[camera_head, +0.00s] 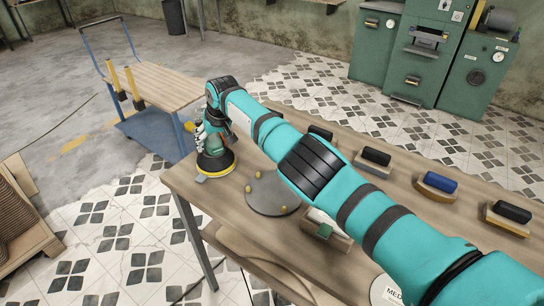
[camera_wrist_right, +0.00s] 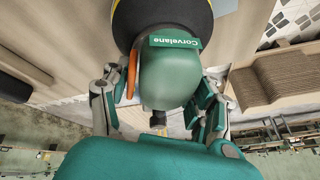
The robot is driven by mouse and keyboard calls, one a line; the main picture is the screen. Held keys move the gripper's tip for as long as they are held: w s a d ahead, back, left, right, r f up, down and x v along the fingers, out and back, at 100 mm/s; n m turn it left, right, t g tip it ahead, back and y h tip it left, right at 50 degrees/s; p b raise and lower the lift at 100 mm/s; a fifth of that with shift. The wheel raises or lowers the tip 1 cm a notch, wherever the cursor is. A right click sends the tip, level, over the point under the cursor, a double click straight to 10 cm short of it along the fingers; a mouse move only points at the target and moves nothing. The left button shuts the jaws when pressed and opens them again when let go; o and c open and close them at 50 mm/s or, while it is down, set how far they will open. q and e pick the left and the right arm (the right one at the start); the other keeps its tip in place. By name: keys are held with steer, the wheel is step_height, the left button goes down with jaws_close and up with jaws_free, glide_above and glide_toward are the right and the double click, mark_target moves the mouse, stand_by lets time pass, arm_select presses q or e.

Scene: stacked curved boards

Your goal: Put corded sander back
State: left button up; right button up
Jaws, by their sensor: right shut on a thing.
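The corded sander is green with a round black pad edged in yellow (camera_head: 216,162). It is at the far left corner of the wooden workbench (camera_head: 345,265) in the head view. In the right wrist view its green body (camera_wrist_right: 172,78), labelled Corvelane, fills the middle. My right gripper (camera_wrist_right: 158,100) is shut on this body, one finger on each side. I cannot tell if the pad touches the bench. A round grey plate with small yellow pegs (camera_head: 270,196) lies on the bench to the right of the sander. No cord can be made out. My left gripper is not in view.
Several sanding blocks, among them a black one (camera_head: 375,158) and a blue one (camera_head: 438,183), line the bench's far side. A block with a green part (camera_head: 328,230) is nearer. A blue cart (camera_head: 155,90) stands behind; stacked curved boards (camera_head: 20,222) are at left.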

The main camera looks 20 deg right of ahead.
steer(key=shift+w, duration=0.1)
steer(key=o, duration=1)
steer(key=shift+o, duration=0.4)
steer(key=shift+s+f, duration=0.2)
steer(key=shift+f, duration=0.05)
steer(key=shift+r, duration=0.5)
steer(key=v, duration=1.1)
steer(key=shift+s, duration=0.2)
steer(key=shift+d+r, duration=0.1)
steer(key=shift+r, duration=0.1)
